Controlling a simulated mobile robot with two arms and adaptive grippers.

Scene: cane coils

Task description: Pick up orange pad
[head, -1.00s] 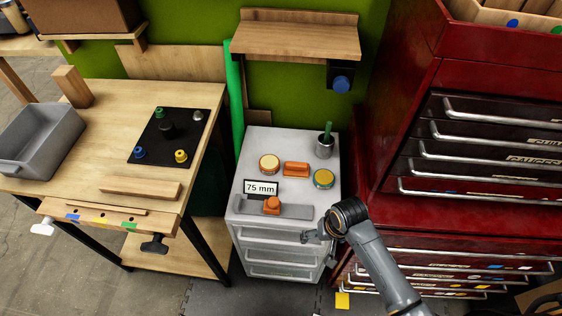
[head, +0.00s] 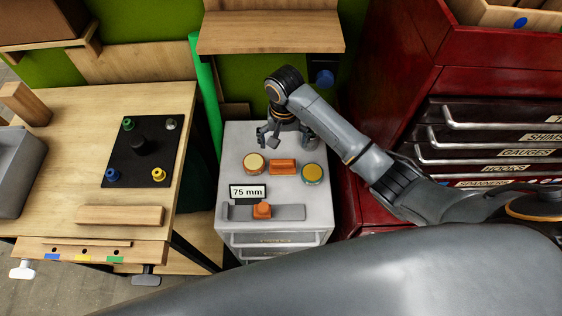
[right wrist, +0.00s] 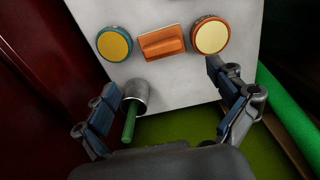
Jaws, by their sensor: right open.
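An orange rectangular pad (head: 283,167) lies on the grey cabinet top (head: 235,143), between a cream-topped round tin (head: 254,162) and a teal-and-yellow round tin (head: 312,173). The pad also shows at the top of the right wrist view (right wrist: 162,43). My right gripper (head: 269,141) is open and empty, above the back of the cabinet and behind the pad. A metal cup (right wrist: 137,92) with a green handle shows near one finger in the right wrist view; in the head view my arm hides it. My left gripper is out of view.
A second orange piece (head: 262,211) sits on a grey bar at the cabinet's front, by a "75 mm" sign (head: 248,191). A wooden shelf (head: 270,34) overhangs behind. A red tool chest (head: 400,75) stands right, a workbench (head: 75,180) left.

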